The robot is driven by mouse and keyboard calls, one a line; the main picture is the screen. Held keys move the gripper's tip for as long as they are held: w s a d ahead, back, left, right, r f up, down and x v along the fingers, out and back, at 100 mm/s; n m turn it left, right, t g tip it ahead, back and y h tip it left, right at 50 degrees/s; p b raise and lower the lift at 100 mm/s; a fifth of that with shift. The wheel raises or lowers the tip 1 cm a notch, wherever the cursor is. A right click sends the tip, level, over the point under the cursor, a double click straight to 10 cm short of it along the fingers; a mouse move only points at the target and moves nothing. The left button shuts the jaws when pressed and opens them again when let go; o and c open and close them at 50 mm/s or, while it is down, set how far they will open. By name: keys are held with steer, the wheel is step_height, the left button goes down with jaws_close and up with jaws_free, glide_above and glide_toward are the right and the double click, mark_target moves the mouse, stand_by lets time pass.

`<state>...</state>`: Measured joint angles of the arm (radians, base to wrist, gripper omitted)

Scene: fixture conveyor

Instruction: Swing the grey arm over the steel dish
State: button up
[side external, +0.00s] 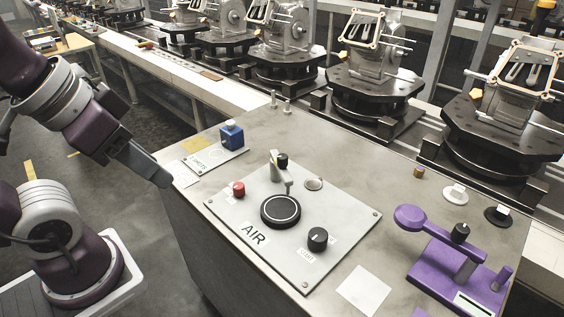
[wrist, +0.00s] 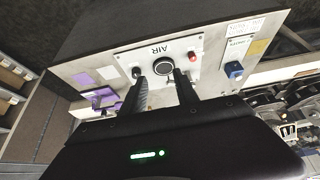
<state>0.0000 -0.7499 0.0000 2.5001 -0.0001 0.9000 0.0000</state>
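The panel also carries a black ringed disc (side external: 281,211), a red button (side external: 238,189) and a black knob (side external: 318,238). A blue switch block (side external: 232,134) is at back left, a purple lever device (side external: 456,262) at right. Conveyor fixtures (side external: 367,80) run behind.

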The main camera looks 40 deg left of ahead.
steer(key=shift+o, duration=1.1)
steer(key=shift+w, duration=0.1)
steer(key=n+g, duration=0.3)
steer(key=g, duration=0.2)
glide_above(282, 156)
steer(key=s, duration=0.1)
steer(key=f, duration=0.9)
steer(key=shift+d, duration=0.2)
steer(key=shift+n+g, duration=0.3)
steer(key=f, duration=0.7)
steer(key=shift+w+a+f, duration=0.1)
steer(key=shift+w, duration=0.3)
steer(key=shift+f, duration=0.6)
jaws_close()
